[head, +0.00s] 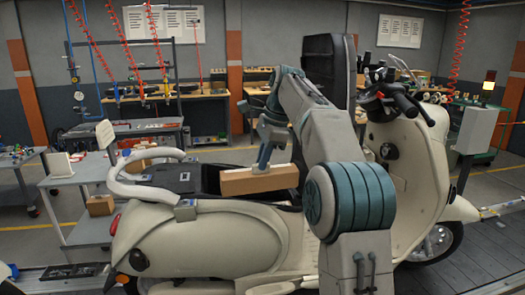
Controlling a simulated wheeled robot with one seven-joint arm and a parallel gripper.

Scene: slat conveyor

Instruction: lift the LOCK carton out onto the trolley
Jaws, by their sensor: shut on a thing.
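My gripper (262,167) points down and is shut on a brown carton (258,182). No label can be read on it, so I cannot tell if it is the LOCK carton. The carton is level, over the open underseat bay of a cream scooter (205,243); I cannot tell whether its underside is clear of the bay's rim. A grey trolley (92,172) stands to the left, behind the scooter's tail. Another brown carton (152,155) lies beyond the scooter's grab rail, partly hidden by it.
The scooter's cream grab rail (118,186) curves up between the carton and the trolley. The raised black seat (328,80) stands behind my arm. A small carton (100,205) sits on the trolley's lower shelf. A second trolley (18,168) is at far left.

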